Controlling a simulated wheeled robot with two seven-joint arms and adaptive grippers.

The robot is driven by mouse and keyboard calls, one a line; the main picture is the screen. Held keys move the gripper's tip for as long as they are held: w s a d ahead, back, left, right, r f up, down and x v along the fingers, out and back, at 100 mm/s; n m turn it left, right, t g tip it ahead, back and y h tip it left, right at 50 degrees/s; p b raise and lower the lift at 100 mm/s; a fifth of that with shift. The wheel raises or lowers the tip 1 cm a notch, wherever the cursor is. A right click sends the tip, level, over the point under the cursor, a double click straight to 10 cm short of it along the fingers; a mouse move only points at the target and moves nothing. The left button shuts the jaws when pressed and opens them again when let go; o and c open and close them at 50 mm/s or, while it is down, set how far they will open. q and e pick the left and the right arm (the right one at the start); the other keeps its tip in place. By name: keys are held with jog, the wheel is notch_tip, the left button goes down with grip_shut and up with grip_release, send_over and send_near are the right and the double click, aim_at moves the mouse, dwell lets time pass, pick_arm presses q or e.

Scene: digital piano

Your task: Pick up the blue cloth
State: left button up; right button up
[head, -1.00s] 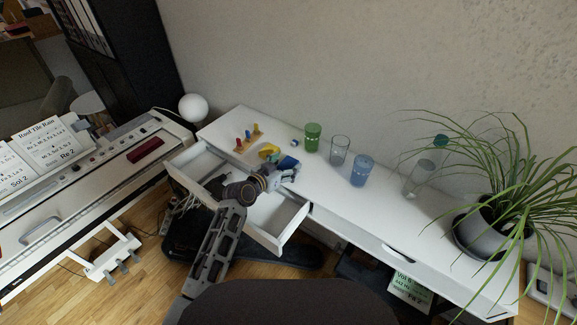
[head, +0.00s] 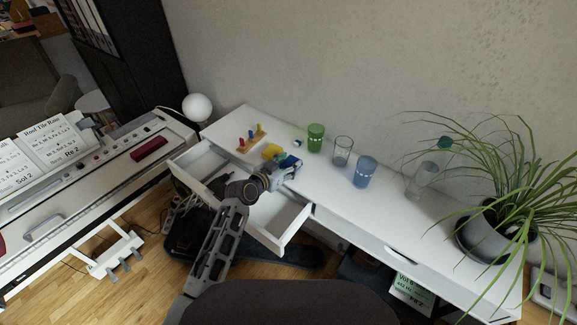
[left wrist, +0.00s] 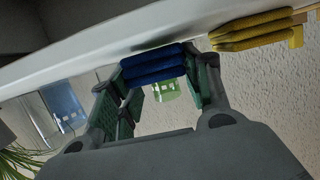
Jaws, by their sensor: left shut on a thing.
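The blue cloth (left wrist: 153,66) is a folded, layered bundle between the fingers of my left gripper (left wrist: 158,85) in the left wrist view. The gripper is shut on it, close to the white desk surface. In the head view the blue cloth (head: 290,161) shows partly at the tip of my left gripper (head: 287,171), over the desk just behind the open drawer. The gripper hides some of it. I cannot tell whether the cloth still touches the desk. My right gripper is not in view.
A yellow folded cloth (head: 271,151) lies beside it. A wooden peg toy (head: 250,139), a green cup (head: 315,137), a clear glass (head: 342,151) and a blue cup (head: 364,171) stand on the white desk (head: 400,215). The open drawer (head: 281,222) juts out in front. A potted plant (head: 490,235) stands right.

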aim_at(288, 165)
pick_arm(q)
jog(key=shift+r, duration=0.5)
notch_tip(288, 165, up, 7)
jog(key=shift+f, duration=0.1)
jog(key=shift+r, duration=0.85)
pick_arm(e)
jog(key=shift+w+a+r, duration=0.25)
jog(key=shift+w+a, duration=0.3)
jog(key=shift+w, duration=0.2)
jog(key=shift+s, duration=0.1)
